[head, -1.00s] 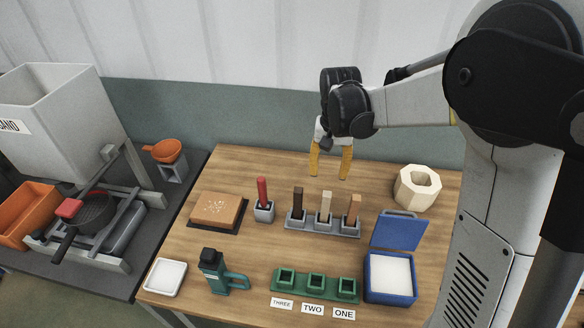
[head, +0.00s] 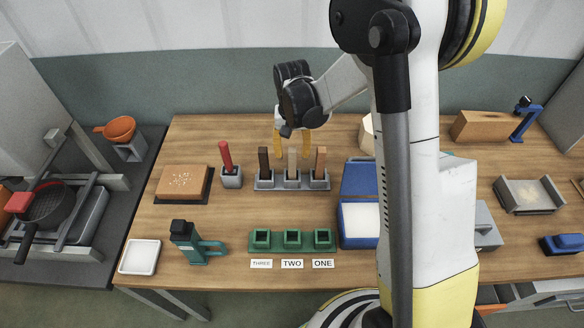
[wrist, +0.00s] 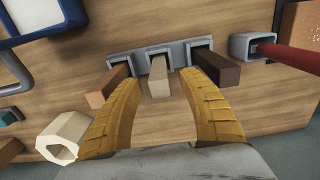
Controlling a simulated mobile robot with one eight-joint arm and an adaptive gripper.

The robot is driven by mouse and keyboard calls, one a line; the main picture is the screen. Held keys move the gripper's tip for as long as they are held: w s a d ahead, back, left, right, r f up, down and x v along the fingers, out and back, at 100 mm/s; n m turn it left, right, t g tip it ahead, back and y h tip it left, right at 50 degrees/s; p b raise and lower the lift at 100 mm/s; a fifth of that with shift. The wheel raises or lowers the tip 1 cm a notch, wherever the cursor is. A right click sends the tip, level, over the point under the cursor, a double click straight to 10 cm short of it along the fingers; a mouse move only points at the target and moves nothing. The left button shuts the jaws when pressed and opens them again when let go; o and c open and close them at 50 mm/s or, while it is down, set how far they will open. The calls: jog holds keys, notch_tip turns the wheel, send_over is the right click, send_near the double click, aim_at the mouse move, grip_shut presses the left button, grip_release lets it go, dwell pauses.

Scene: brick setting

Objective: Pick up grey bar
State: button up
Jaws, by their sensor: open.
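A grey rack (head: 292,185) on the wooden table holds three upright bars. They are a dark brown bar (head: 263,161), a pale grey-beige bar (head: 292,163) in the middle and an orange-brown bar (head: 320,162). No bar is plainly grey; the middle one is closest. My gripper (head: 292,153) is open, with yellow fingers behind and above the rack. In the wrist view the fingers (wrist: 160,88) lie either side of the middle bar (wrist: 159,76), with gaps to it. The orange-brown bar (wrist: 109,86) and dark brown bar (wrist: 215,68) are just outside the fingers.
A red stick stands in a grey cup (head: 231,180) left of the rack. A blue open box (head: 359,215) is to the right, and a cream hollow block (wrist: 62,138) is close to one finger. Green sockets (head: 291,240) sit in front, with bare table between.

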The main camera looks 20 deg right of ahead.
grip_shut()
jog(key=shift+r, duration=0.1)
